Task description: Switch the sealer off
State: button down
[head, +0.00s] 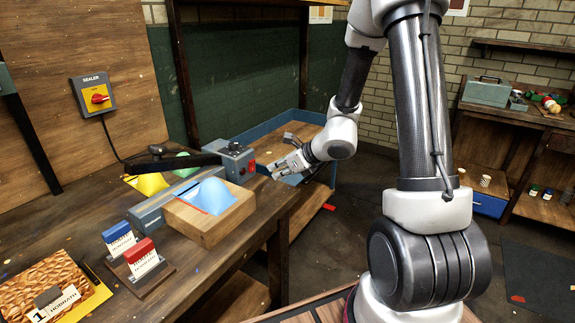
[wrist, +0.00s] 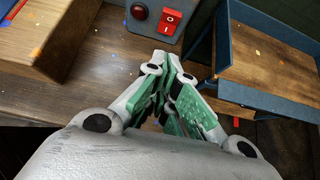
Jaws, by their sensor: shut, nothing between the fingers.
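A wall box labelled SEALER (head: 92,95) has a red rotary knob (head: 99,98) on a yellow plate, its handle roughly level. A cable runs from it down towards the sealer (head: 168,207) on the bench. The sealer has a long dark arm and a grey end box (head: 237,159). In the wrist view that end box (wrist: 148,35) carries a red rocker switch (wrist: 169,22) and a dark red round lamp (wrist: 139,12); I cannot tell whether it is lit. My gripper (head: 275,169) is shut and empty, just right of the end box. Its green-padded fingers (wrist: 170,62) sit just below the switch in the picture.
A wooden block (head: 210,222) with blue material stands before the sealer. A blue-rimmed tray table (head: 298,118) stands behind my gripper.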

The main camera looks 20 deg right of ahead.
aim_at(253, 165)
jog(key=w+a, duration=0.2)
jog(key=w, duration=0.1)
jog(key=shift+w+a+f, duration=0.15)
jog(key=shift+a+f, duration=0.1)
jog(key=shift+f, duration=0.15)
jog(key=shift+w+a, duration=0.35)
jog(key=shift+w, duration=0.2)
jog(key=shift+r, duration=0.1)
jog(key=shift+w+a+r, duration=0.2)
jog(key=shift+w+a, duration=0.05)
jog(key=shift+w, duration=0.05)
jog(key=shift+d, duration=0.1)
jog(key=shift+r, duration=0.1)
jog(key=shift+r, duration=0.65)
